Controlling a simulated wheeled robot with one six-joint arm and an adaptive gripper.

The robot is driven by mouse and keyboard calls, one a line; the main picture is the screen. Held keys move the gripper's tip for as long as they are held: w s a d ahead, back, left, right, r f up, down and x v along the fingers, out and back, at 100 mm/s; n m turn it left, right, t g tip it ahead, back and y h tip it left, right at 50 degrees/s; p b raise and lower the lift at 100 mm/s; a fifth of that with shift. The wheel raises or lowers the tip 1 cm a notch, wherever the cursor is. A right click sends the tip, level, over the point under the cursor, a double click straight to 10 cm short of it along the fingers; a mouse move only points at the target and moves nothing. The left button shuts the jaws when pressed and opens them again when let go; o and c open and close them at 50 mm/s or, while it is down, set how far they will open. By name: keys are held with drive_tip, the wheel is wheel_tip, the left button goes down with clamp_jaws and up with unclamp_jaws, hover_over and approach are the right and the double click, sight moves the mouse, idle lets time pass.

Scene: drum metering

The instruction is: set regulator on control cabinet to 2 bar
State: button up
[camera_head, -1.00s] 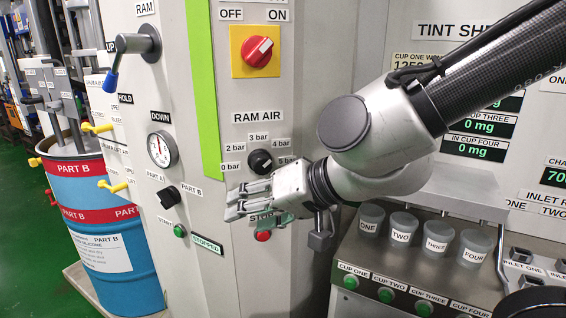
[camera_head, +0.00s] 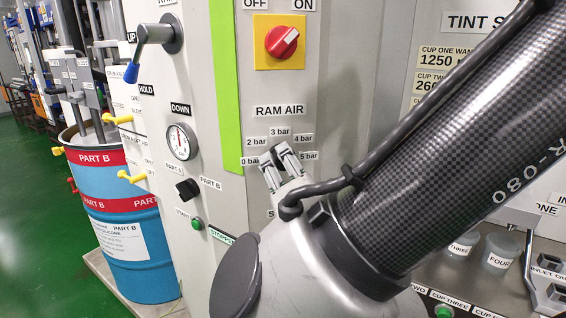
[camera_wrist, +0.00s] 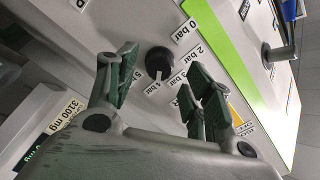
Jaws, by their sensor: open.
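The regulator is a round black knob (camera_wrist: 158,62) under the RAM AIR label (camera_head: 280,111) on the control cabinet (camera_head: 330,60). In the wrist view a pale mark on it seems to point toward the 4 and 5 bar labels; the exact setting is unclear. My gripper (camera_wrist: 161,62) is open, with one finger on each side of the knob in that view. Contact is not visible. In the head view my gripper (camera_head: 278,158) is in front of the dial among the bar labels and mostly hides the knob. The 2 bar label (camera_head: 256,142) shows at upper left.
A red rotary switch (camera_head: 282,41) is above the dial. A dial gauge (camera_head: 181,141), a black selector (camera_head: 187,189) and a green button (camera_head: 197,224) are to the left. A lever (camera_head: 156,40) sticks out at upper left. Cups (camera_head: 499,252) stand at lower right.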

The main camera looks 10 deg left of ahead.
sight(282, 165)
drive_tip(key=shift+x, duration=2.15)
drive_tip(key=c, duration=0.8)
